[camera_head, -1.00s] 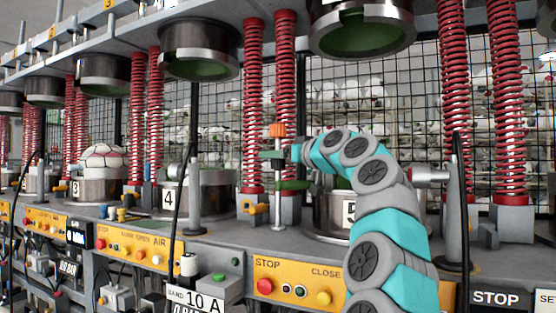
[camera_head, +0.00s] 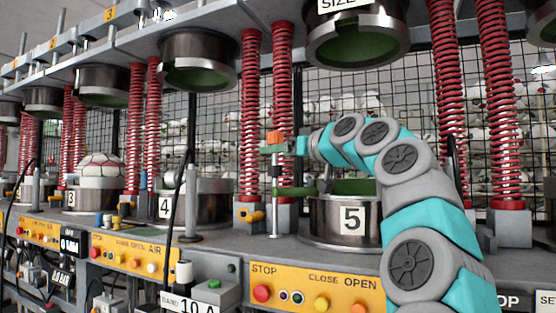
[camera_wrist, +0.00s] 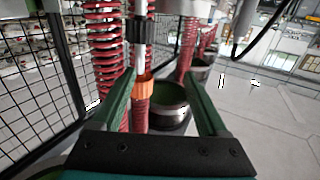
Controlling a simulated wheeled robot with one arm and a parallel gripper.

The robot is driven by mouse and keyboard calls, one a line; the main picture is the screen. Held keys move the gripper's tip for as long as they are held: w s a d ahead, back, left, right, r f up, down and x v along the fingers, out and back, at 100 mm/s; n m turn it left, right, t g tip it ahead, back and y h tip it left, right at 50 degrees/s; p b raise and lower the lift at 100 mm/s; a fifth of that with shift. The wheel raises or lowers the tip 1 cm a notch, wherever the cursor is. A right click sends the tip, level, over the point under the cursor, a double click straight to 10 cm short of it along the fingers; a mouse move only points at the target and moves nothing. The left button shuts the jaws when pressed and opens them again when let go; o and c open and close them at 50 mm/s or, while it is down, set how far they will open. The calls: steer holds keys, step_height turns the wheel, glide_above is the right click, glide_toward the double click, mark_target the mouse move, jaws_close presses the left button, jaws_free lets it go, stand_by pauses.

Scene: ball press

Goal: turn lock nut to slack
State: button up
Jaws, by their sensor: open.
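A thin upright metal rod (camera_head: 275,215) stands in front of the red springs, left of the press pot marked 5. An orange nut-like piece (camera_head: 274,137) sits near its top, and an orange collar on a rod shows in the wrist view (camera_wrist: 141,91). A dark ribbed collar (camera_wrist: 140,29) is also on that rod. I cannot tell for sure which is the lock nut. My gripper (camera_head: 279,170) is open at the rod, with its green fingers one above the other. In the wrist view the rod lies between the fingers, nearer the left one, and I see no grip on it.
The number 5 pot (camera_head: 345,222) is close to the right of the rod. Red springs (camera_head: 250,110) and a wire mesh (camera_head: 390,110) stand behind. A yellow control panel (camera_head: 320,287) with buttons is below, and a metal ring (camera_head: 358,45) hangs above.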

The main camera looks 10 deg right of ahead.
steer(key=s+b, duration=0.1)
steer(key=s, duration=0.8)
steer(key=shift+r, duration=0.35)
steer(key=shift+r, duration=0.1)
